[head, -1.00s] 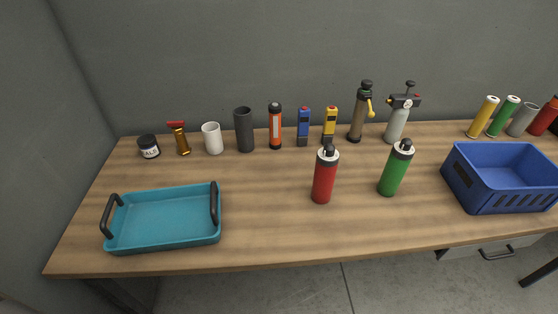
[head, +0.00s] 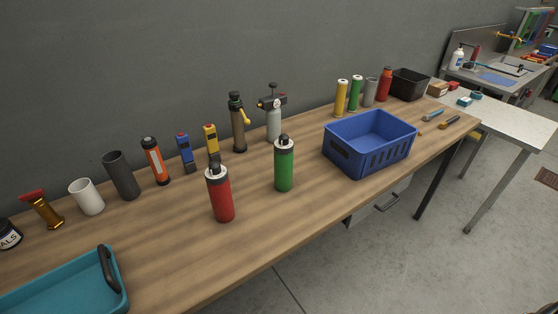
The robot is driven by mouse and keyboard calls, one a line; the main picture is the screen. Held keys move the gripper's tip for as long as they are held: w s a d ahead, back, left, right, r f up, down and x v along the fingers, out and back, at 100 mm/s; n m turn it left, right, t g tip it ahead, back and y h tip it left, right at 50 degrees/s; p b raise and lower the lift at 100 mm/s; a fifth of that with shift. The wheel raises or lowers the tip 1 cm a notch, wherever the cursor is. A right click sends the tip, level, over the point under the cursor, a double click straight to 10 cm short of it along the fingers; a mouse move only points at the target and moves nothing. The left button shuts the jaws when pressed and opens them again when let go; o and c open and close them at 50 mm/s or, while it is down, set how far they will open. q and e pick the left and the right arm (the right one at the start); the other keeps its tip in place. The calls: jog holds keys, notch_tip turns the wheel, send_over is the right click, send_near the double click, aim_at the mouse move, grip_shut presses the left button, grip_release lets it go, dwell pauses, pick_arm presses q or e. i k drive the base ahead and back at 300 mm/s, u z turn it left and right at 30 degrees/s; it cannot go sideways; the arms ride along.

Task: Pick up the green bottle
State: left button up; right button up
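The green bottle (head: 284,166) stands upright on the wooden workbench (head: 255,225), near the middle of the head view. It has a white collar and a dark cap with a loop. A red bottle (head: 221,197) of the same shape stands to its left and a little nearer. A blue crate (head: 371,146) stands to its right, apart from it. Neither of my grippers is in view.
A teal tray (head: 70,292) lies at the lower left. Behind the bottles stand several items, including a pump (head: 238,124), a sprayer (head: 274,119) and a yellow device (head: 210,141). Bare bench lies in front of the green bottle.

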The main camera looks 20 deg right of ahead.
aim_at(284, 155)
jog(key=z, duration=2.35)
jog(key=i, duration=3.05)
jog(key=u, duration=3.6)
